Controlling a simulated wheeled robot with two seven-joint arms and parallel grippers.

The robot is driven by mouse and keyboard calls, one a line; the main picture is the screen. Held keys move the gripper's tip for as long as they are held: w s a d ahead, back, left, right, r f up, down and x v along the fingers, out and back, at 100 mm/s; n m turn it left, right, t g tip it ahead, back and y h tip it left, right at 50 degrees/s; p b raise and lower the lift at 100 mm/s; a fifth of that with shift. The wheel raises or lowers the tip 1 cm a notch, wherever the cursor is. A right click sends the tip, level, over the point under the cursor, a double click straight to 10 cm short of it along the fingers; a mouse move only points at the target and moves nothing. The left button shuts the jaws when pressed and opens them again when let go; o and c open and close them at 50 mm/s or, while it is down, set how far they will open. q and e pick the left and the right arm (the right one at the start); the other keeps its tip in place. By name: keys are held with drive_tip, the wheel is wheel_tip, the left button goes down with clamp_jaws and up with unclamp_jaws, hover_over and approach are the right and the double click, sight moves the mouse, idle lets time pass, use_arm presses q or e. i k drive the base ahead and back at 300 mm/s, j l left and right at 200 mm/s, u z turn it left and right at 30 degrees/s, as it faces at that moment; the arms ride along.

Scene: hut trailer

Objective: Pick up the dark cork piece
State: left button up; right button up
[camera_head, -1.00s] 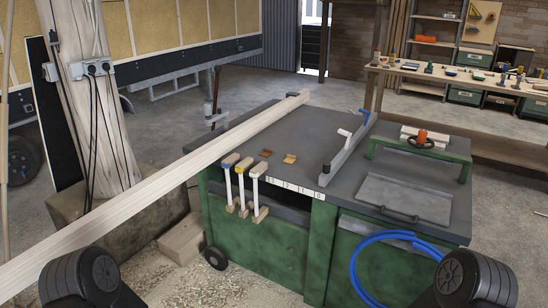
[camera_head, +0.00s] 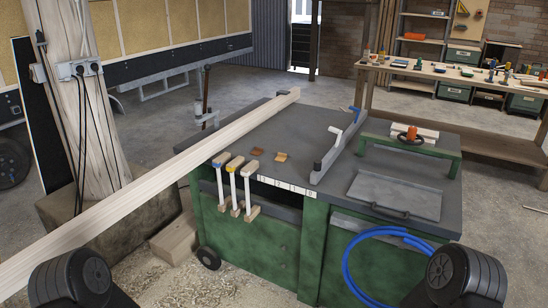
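Two small brown pieces lie flat on the dark grey top of the green workbench (camera_head: 350,215), near its front left part. The left one (camera_head: 256,152) is the darker brown and looks like the dark cork piece. The other piece (camera_head: 281,157), just to its right, is a lighter orange-brown. The two are apart. Neither gripper is in view; only dark rounded parts of my arms show at the bottom left and bottom right corners. Nothing of mine touches the pieces.
A long wooden beam (camera_head: 150,190) crosses the bench's left side and reaches toward me. Several clamps (camera_head: 234,185) hang at the bench front. A grey fence (camera_head: 335,150) stands right of the pieces. A blue hose (camera_head: 375,262) hangs at the front right.

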sight(258, 152)
drive_tip(key=i+l+z, duration=0.1)
drive_tip(key=i+j+z, duration=0.15)
drive_tip(key=i+z, duration=0.2)
drive_tip(key=i, duration=0.15)
drive_tip(key=i+j+z, duration=0.7)
drive_tip(key=i, duration=0.2)
drive_tip(key=j+z, duration=0.5)
drive_tip(key=j, duration=0.85)
